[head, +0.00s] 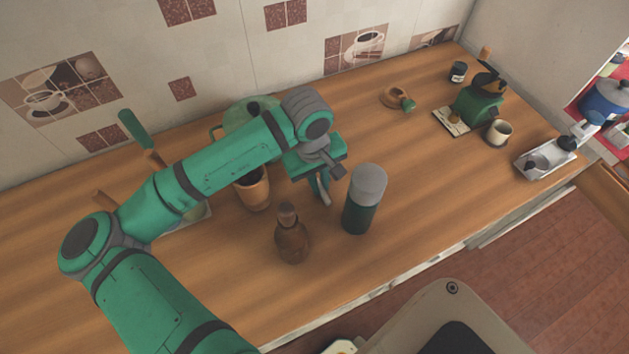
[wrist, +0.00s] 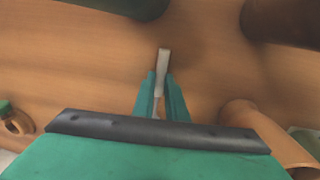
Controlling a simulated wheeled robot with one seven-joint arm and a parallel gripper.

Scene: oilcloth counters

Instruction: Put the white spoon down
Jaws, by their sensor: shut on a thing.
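The white spoon (wrist: 163,60) shows in the wrist view as a narrow pale strip sticking out beyond my fingertips. My gripper (wrist: 161,98) is shut on it. The part between the fingers is mostly hidden. In the head view my gripper (head: 322,188) points down over the wooden counter (head: 430,185), and a small pale bit of the spoon (head: 326,199) shows at the fingertips. I cannot tell whether the spoon touches the counter.
A dark green jar with a grey lid (head: 364,203) stands close right of my gripper. A brown bottle (head: 291,242) stands in front, and a terracotta cup (head: 254,192) to the left. The counter right of the jar is clear, before the green grinder (head: 477,103).

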